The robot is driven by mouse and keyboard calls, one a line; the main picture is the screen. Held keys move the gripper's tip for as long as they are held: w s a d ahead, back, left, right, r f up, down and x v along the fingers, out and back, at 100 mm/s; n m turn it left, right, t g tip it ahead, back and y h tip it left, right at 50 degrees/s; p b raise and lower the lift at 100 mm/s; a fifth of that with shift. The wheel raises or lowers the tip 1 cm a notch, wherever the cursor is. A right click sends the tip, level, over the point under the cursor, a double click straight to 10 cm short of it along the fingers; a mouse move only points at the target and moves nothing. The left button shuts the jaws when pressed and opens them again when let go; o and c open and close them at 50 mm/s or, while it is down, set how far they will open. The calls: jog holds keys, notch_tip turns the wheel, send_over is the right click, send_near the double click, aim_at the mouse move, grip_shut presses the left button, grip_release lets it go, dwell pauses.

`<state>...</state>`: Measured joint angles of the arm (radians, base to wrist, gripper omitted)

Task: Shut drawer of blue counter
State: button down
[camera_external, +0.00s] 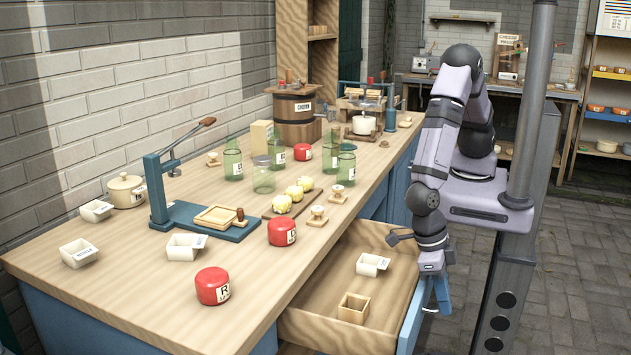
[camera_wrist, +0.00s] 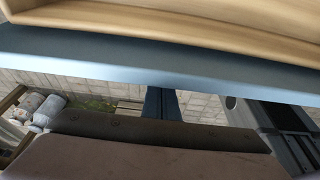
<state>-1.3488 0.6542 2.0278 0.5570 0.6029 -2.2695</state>
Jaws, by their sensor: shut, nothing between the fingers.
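The drawer (camera_external: 335,331) of the blue counter (camera_external: 90,330) is pulled open toward the right, and its wooden inside shows. A white labelled tub (camera_external: 372,264) and a small wooden box (camera_external: 353,308) are in it. My gripper (camera_external: 437,303) is shut and empty, pointing down at the outer side of the drawer's blue front. I cannot tell whether it touches the front. In the wrist view the blue drawer front (camera_wrist: 150,62) crosses the upper part, with my shut fingers (camera_wrist: 161,103) below it, close to it.
The wooden countertop (camera_external: 150,285) carries red tins (camera_external: 213,286), green glass jars (camera_external: 346,165), white tubs (camera_external: 78,253) and a blue press (camera_external: 160,200). A grey post (camera_external: 515,200) stands right of my arm. Paved floor (camera_external: 580,270) lies open at the right.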

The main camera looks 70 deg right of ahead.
jog(key=w+b, duration=0.4)
jog(key=w, duration=1.4)
